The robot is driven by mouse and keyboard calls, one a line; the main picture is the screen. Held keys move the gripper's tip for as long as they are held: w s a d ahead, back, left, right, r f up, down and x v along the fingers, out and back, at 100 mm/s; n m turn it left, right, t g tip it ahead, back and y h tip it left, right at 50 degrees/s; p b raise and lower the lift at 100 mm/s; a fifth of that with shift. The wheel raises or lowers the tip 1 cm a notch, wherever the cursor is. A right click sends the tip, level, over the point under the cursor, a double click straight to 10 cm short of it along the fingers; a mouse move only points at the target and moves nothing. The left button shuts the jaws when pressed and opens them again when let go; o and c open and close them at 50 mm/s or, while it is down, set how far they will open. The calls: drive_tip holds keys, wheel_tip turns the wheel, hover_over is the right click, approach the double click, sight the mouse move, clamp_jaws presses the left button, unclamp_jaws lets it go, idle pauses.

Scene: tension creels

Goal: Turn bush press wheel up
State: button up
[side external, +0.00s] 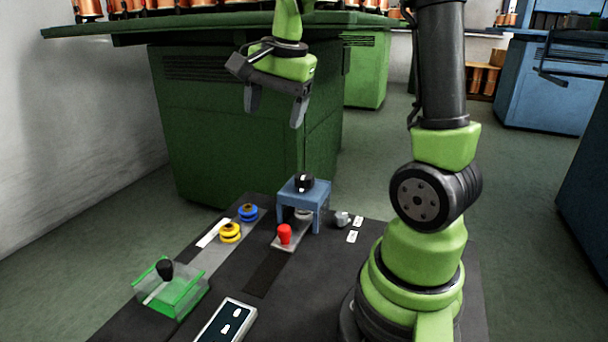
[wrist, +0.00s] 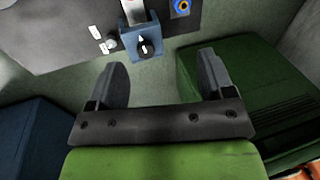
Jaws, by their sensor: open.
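The bush press looks to be the small blue stand (side external: 312,196) on the dark work table, with a black wheel (side external: 304,183) bearing a white mark on its top. The stand (wrist: 133,56) and the black wheel (wrist: 147,48) also show in the wrist view, with a white arrow-like mark at the wheel. My gripper (side external: 274,115) is open and empty, pointing down, well above and behind the stand in the side view. In the wrist view my gripper (wrist: 162,64) has its two fingers wide apart, with the wheel visible beyond them.
A red knob (side external: 284,234) stands in front of the press. Yellow (side external: 230,232) and blue (side external: 248,212) spools sit to its left. A green clear-sided box (side external: 172,290) with a black knob is front left. A green cabinet (side external: 245,120) stands behind the table.

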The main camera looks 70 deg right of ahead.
sight(304, 175)
drive_tip(key=d+f+m+g, duration=0.1)
drive_tip(key=d+f+m, duration=0.1)
drive_tip(key=d+f, duration=0.1)
drive_tip(key=d+f+m+g, duration=0.1)
drive_tip(key=d+f+m, duration=0.2)
drive_tip(key=d, duration=0.2)
drive_tip(key=d+f+m, duration=0.2)
drive_tip(key=d+f, duration=0.1)
drive_tip(key=shift+s+d+m+g+y, duration=0.25)
drive_tip(key=shift+d+m+g+y, duration=0.05)
drive_tip(key=shift+d+g, duration=0.1)
wheel_tip(304, 175, down, 10)
drive_tip(key=shift+r, duration=0.25)
drive_tip(key=c, duration=0.9)
